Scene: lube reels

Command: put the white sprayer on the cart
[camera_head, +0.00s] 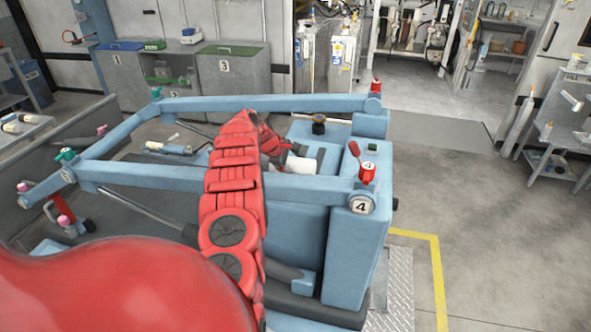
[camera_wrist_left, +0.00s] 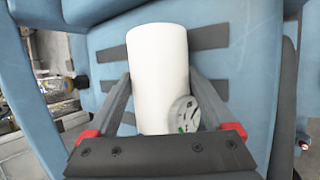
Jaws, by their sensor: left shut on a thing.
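The white sprayer (camera_head: 297,164) shows in the head view as a short white piece at the end of my left arm. In the left wrist view it is a plain white cylinder (camera_wrist_left: 157,72) with a round grey dial-like part at its lower right. My left gripper (camera_head: 285,157) is shut on it, one finger on each side. It is over a blue surface with dark strips (camera_wrist_left: 208,65), part of the blue cart-like frame marked 4 (camera_head: 352,250). I cannot tell whether the sprayer touches that surface. My right gripper is not in view.
Blue rails (camera_head: 270,103) run around the frame, with a red-handled knob (camera_head: 367,172) at its near right corner. A black knob (camera_head: 318,123) stands behind the sprayer. A grey cabinet (camera_head: 233,80) stands at the back.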

